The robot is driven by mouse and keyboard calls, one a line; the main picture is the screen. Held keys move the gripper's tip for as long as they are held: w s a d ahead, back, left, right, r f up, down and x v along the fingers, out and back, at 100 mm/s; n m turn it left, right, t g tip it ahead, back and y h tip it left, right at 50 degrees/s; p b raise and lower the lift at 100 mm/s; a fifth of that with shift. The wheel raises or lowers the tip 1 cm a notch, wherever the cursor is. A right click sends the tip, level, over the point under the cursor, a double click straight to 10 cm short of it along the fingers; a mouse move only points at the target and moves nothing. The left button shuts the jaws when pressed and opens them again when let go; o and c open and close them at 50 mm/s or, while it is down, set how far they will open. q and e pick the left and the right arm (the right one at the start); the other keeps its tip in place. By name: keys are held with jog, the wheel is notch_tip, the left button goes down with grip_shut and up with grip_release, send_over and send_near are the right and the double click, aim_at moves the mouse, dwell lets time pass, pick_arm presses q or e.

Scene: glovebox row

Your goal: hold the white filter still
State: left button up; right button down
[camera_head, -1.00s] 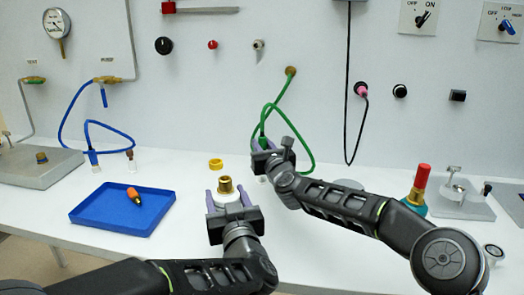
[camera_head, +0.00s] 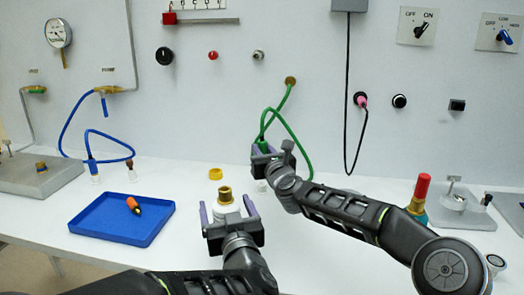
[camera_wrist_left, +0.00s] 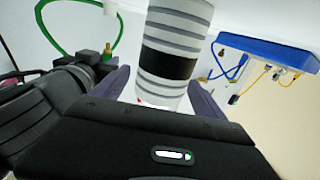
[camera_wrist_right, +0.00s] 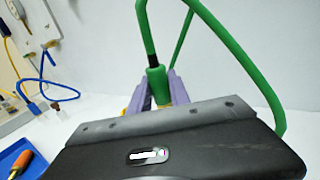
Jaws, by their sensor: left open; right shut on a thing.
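The white filter (camera_head: 226,207) stands upright on the table with a brass fitting (camera_head: 225,193) on top. In the left wrist view the filter (camera_wrist_left: 172,55) shows as a white cylinder with grey rings and a dark band. My left gripper (camera_head: 229,208) is open, with its purple fingers on either side of the filter; I cannot tell whether they touch it. My right gripper (camera_head: 263,148) is shut on the green hose end (camera_wrist_right: 157,84), behind and to the right of the filter. The right wrist view shows the green grip between its fingers.
A blue tray (camera_head: 85,224) with an orange-handled tool (camera_head: 134,205) lies to the left. A yellow ring (camera_head: 215,174) and a small white cap (camera_head: 261,186) lie behind the filter. A red-topped bottle (camera_head: 418,197) stands at the right, past my right arm.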

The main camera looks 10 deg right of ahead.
pick_arm(q)
jog(key=shift+s, duration=0.1)
jog(key=s, duration=0.4)
jog(key=s+d, duration=0.1)
jog(key=s, duration=0.2)
jog(key=s+d, duration=0.1)
jog(key=s, duration=0.3)
jog(key=shift+s, duration=0.35)
